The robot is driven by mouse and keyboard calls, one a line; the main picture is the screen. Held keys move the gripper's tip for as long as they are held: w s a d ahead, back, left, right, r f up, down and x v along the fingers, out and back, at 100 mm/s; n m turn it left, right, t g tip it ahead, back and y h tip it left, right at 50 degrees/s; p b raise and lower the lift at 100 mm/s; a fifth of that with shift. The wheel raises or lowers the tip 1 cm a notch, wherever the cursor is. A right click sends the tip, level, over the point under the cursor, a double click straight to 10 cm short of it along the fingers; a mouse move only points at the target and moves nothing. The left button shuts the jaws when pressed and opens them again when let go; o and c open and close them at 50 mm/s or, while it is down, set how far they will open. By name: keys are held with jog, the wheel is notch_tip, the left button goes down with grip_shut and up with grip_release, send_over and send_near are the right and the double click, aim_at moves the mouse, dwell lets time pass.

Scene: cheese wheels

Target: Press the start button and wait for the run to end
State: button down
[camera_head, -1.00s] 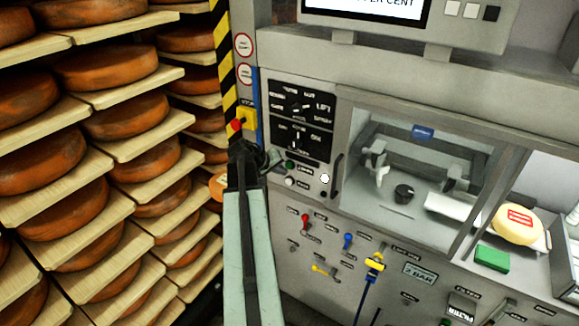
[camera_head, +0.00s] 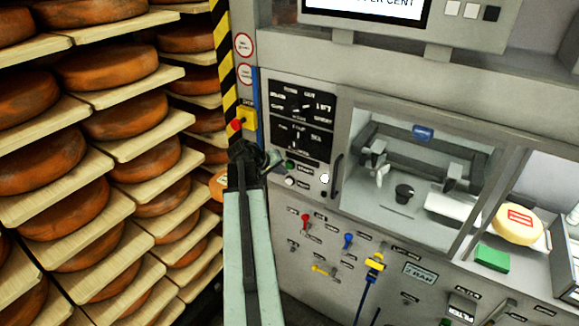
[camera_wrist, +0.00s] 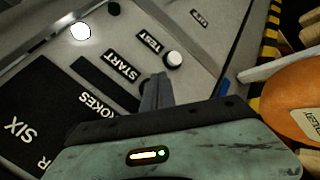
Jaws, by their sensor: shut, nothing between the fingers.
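The green start button (camera_head: 290,164) is on the grey control panel in the head view, above a white button (camera_head: 290,181). My gripper (camera_head: 274,160) is shut and empty, with its tip just left of the green button. In the wrist view, my shut fingers (camera_wrist: 156,91) point at the panel at the end of the START label (camera_wrist: 116,68). They hide the start button there, and I cannot tell whether they touch it. The white button also shows in the wrist view (camera_wrist: 174,58) beside the TEST label. A round white light glows on the panel (camera_head: 324,179).
Shelves of orange cheese wheels (camera_head: 135,118) fill the left side. A red stop button (camera_head: 236,125) on a yellow box sits above my gripper. A dark handle (camera_head: 337,176) and a glazed chamber (camera_head: 415,165) are to the right. Small levers (camera_head: 305,219) are below.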

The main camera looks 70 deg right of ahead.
jog(key=shift+d, duration=0.45)
